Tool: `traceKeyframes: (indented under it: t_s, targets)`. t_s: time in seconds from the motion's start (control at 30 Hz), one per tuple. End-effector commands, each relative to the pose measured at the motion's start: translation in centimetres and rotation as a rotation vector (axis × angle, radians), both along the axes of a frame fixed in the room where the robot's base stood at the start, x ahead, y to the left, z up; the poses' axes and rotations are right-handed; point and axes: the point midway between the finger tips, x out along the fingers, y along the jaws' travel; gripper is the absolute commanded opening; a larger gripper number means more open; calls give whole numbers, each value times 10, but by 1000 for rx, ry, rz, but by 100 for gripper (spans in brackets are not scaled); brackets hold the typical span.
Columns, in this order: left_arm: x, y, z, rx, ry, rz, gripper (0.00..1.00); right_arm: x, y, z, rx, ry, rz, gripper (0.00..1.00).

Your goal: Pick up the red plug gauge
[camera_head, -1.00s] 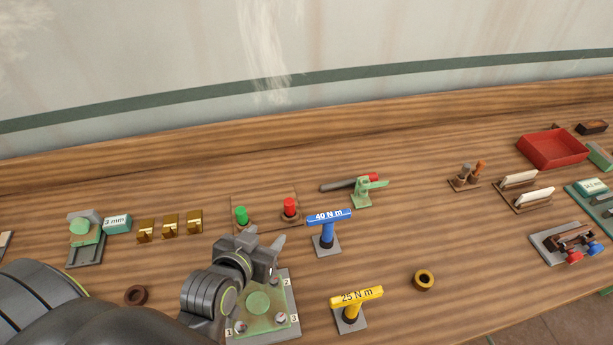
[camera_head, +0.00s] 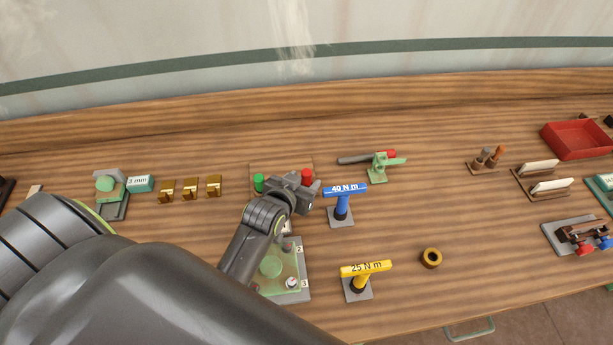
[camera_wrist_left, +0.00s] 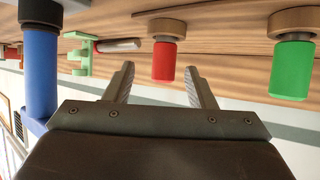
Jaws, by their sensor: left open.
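The red plug gauge (camera_head: 307,177) stands upright on a wooden board at the back middle of the bench. In the left wrist view the red gauge (camera_wrist_left: 164,61) appears upside down, between and beyond the two fingertips. The green plug gauge (camera_head: 258,182) stands to its left on the same board, and it also shows in the left wrist view (camera_wrist_left: 291,70). My left gripper (camera_head: 310,191) is open and empty, just in front of the red gauge. Its fingers (camera_wrist_left: 160,82) do not appear to touch the gauge. The lower part of the red gauge is hidden by my gripper in the head view.
The blue 40 N m tool (camera_head: 342,205) stands close to the right of my left gripper. The yellow 25 N m tool (camera_head: 360,281) and a green plate fixture (camera_head: 289,278) are nearer the front. A green clamp (camera_head: 380,168) stands behind to the right.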

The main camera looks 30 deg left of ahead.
Motion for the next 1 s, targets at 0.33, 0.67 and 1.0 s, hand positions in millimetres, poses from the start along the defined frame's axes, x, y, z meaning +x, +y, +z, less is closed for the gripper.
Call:
traceKeyframes:
  t_s: [0.33,0.67,1.0]
  targets:
    - [22,5,-8,3,0,-1,50,-14,2,9,3,22,-5,36]
    - [48,8,-23,1,0,0,50,-13,5,13,8,20,-6,36]
    - [50,8,-25,0,0,0,44,-11,5,13,6,17,-5,36]
